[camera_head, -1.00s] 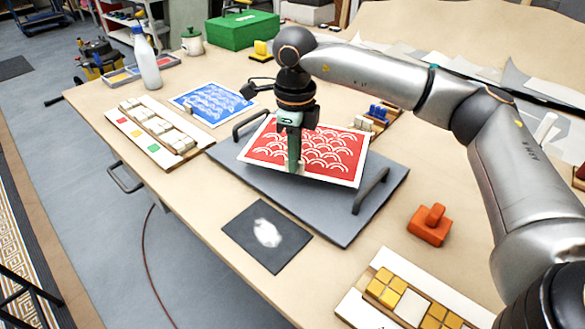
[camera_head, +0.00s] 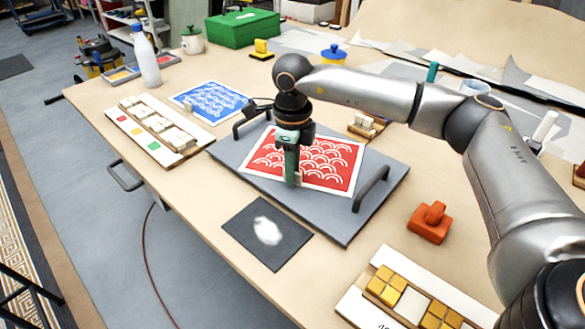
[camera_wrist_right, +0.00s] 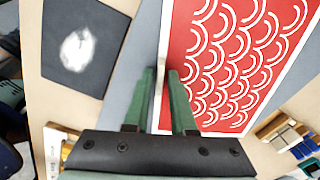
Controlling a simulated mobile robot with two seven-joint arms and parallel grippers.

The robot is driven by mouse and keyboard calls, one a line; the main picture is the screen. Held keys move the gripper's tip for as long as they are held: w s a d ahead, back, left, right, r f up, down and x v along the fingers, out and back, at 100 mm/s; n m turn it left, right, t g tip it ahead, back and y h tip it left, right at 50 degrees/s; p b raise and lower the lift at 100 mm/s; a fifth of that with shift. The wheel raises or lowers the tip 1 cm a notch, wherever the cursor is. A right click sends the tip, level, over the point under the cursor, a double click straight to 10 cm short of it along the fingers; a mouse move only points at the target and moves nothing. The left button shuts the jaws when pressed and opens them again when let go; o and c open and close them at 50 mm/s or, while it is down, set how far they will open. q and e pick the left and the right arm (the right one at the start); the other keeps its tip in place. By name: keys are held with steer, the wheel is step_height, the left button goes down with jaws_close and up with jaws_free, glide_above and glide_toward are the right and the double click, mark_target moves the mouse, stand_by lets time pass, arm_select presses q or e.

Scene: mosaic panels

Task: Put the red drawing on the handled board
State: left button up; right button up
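The red drawing (camera_head: 328,160), a red panel with white arcs and a pale border, is over the grey handled board (camera_head: 345,222). It looks level, on or just above the board; I cannot tell whether it touches. A black handle (camera_head: 372,188) shows at the board's right end, another (camera_head: 250,116) at its left end. My right gripper (camera_head: 291,183) points down at the drawing's near edge. In the right wrist view its green fingers (camera_wrist_right: 162,72) are on both sides of the pale edge of the drawing (camera_wrist_right: 232,60) and look shut on it. My left gripper is not in view.
A dark sheet with a white patch (camera_head: 284,245) lies before the board. A blue drawing (camera_head: 211,102) and a tile tray (camera_head: 140,130) are left. An orange block (camera_head: 430,224) and a yellow-tile tray (camera_head: 388,287) are right. A white bottle (camera_head: 146,62) stands far left.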

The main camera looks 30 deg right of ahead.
steer(key=shift+o, duration=0.9)
step_height(320, 180, up, 12)
steer(key=shift+r+p, duration=0.2)
steer(key=shift+p, duration=0.1)
